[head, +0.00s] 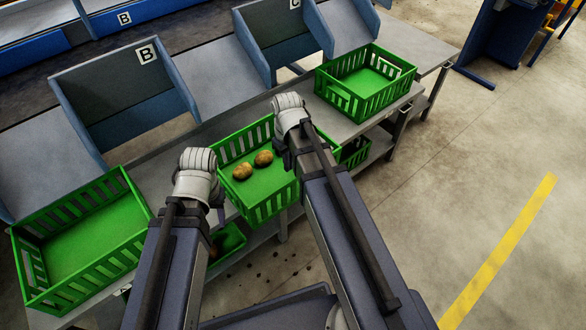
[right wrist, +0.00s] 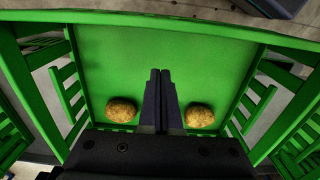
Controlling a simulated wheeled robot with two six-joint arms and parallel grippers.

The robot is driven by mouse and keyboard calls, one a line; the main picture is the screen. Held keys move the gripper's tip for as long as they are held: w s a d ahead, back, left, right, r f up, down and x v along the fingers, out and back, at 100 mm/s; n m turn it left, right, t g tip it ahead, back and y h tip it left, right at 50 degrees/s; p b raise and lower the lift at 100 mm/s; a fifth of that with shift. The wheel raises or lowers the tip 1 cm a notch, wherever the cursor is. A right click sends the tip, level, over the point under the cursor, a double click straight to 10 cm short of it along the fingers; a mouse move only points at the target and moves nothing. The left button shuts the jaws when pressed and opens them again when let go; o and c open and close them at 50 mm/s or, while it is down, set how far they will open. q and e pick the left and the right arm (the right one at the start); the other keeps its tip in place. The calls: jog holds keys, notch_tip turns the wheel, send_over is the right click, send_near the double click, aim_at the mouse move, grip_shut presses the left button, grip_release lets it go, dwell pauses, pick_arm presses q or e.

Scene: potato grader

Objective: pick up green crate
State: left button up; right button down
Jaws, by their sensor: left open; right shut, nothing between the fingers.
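A green slatted crate (head: 268,207) stands on the grey bench in the middle of the head view. Two brown potatoes (head: 243,171) lie on its floor. In the right wrist view the crate (right wrist: 115,60) fills most of the picture, with one potato (right wrist: 121,110) left of my fingers and one (right wrist: 199,115) right of them. My right gripper (right wrist: 160,85) is shut and empty, over this crate. My left gripper (head: 218,197) is open by the crate's left side; its fingers are mostly hidden by my arm in the head view. I cannot tell whether it touches the crate.
Empty green crates stand on the bench at left (head: 122,262) and right (head: 372,103). More crates sit on the lower shelf (head: 230,241). Blue-sided chutes marked B (head: 146,54) and C line the bench's back. Open concrete floor with a yellow line (head: 500,248) lies at right.

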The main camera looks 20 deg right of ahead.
notch_tip(320, 180, up, 10)
jog(key=p, duration=0.8)
jog(key=shift+s+f, duration=0.15)
jog(key=shift+f, duration=0.05)
